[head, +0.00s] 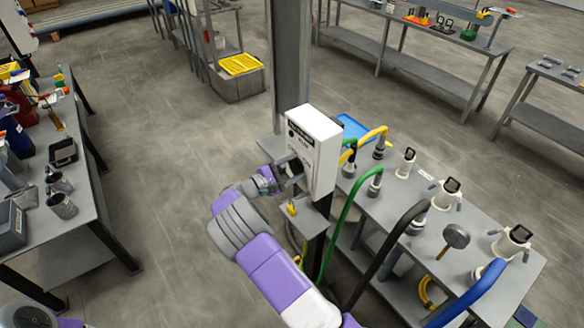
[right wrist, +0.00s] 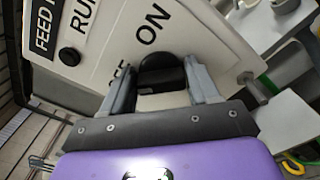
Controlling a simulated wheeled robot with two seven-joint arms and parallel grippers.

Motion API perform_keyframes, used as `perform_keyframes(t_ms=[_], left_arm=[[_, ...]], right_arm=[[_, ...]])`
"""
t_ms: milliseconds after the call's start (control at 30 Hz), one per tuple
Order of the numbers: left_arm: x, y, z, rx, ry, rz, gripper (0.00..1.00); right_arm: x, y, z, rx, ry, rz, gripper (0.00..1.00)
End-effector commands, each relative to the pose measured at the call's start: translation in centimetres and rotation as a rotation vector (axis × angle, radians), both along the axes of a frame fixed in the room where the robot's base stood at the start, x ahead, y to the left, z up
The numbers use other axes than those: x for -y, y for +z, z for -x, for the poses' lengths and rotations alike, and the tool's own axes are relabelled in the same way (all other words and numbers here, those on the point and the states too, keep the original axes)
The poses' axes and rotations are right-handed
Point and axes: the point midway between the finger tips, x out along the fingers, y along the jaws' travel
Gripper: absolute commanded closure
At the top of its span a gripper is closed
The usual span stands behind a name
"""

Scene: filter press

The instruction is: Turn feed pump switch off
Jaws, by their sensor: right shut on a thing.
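The feed pump switch box (head: 314,145) is a white box standing upright on a post beside the bench. In the right wrist view its white face (right wrist: 115,45) shows the words FEED, RUN and ON, and part of another label. A black switch knob (right wrist: 161,72) sits on that face between the fingers of my right gripper (right wrist: 158,85). The right gripper is shut on the knob. In the head view my right gripper (head: 287,174) is at the front of the box and hides the knob. My left gripper is not in view.
A grey bench (head: 375,207) with hoses and white fittings stands right of the box. A green hose (head: 340,222) and a black hose (head: 388,250) hang close to my right arm. Open floor (head: 165,150) lies to the left.

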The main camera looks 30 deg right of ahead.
Motion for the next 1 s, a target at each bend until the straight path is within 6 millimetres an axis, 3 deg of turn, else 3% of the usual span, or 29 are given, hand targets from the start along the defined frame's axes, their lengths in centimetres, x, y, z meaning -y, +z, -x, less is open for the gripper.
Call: perform_keyframes(t_ms=[300, 333, 467, 767, 1000], left_arm=[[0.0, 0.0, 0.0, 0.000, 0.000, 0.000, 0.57], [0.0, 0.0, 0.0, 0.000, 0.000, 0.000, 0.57], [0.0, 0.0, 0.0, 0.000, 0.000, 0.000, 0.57], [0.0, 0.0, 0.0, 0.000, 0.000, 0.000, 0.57], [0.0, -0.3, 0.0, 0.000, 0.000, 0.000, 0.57]], right_arm=[[0.0, -0.1, 0.0, -0.005, 0.001, 0.001, 0.70], [0.0, -0.1, 0.0, -0.005, 0.001, 0.001, 0.37], [0.0, 0.0, 0.0, -0.004, 0.001, 0.001, 0.19], [-0.3, 0.0, 0.0, -0.002, 0.002, 0.001, 0.19], [-3.7, -0.1, 0.2, -0.002, 0.005, 0.001, 0.19]])
